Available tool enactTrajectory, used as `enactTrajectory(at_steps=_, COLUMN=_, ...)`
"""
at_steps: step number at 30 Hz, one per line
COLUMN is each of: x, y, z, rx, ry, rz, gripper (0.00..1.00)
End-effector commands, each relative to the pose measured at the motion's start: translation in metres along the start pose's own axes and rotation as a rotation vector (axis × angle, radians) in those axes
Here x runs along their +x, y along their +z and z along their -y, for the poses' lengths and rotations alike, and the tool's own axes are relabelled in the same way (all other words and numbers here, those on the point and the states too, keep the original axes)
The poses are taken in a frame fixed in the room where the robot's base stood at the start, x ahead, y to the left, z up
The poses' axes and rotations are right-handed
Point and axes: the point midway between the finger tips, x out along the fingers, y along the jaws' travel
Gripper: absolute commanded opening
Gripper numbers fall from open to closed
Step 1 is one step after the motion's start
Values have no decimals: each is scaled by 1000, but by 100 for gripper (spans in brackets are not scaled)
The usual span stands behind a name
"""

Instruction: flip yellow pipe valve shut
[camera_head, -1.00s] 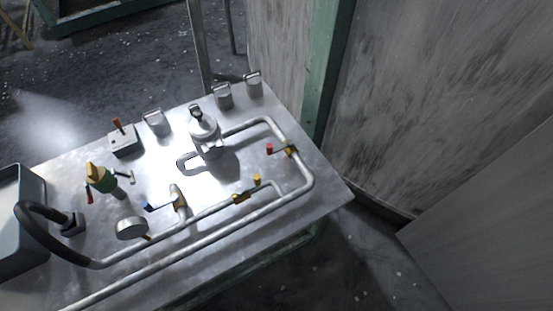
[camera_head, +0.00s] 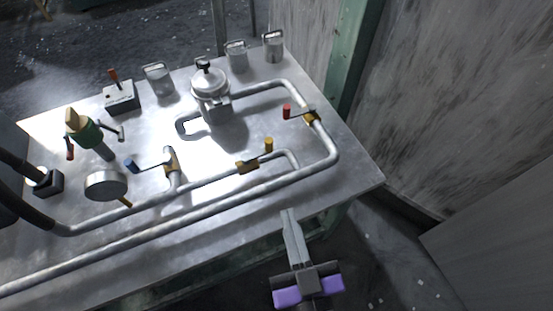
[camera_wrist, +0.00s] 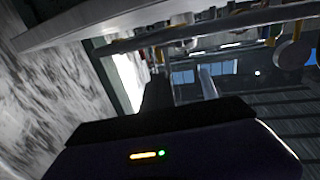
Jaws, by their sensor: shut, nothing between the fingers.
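The yellow pipe valve shows in the head view as a brass body (camera_head: 247,167) on the middle pipe, with a yellow handle tip (camera_head: 269,145) standing up to its right. A yellow-tipped piece also shows small in the wrist view (camera_wrist: 160,57), but I cannot be sure it is the same handle. My gripper (camera_head: 287,213) is shut and empty in the head view. It is at the front edge of the table, below and right of the yellow valve, apart from it. In the wrist view the gripper is dark and points past the table edge.
A red-handled valve (camera_head: 287,111) is on the right pipe bend and a blue-handled valve (camera_head: 132,165) is to the left. A round gauge (camera_head: 105,185) and a metal canister (camera_head: 210,84) stand on the metal table (camera_head: 345,190). A wall is at the right.

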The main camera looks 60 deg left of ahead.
Motion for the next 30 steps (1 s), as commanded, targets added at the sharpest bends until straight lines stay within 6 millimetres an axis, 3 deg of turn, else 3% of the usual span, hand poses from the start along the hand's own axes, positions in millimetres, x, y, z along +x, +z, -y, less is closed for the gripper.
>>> enactTrajectory(at_steps=8, x=18, y=-2, z=0, rx=1, ry=-1, rz=-1, gripper=0)
enactTrajectory(at_steps=21, x=101, y=-2, z=0, rx=0, ry=-1, rz=0, gripper=0)
enactTrajectory(at_steps=30, x=136, y=0, z=-1, rx=1, ry=2, rz=1, gripper=0)
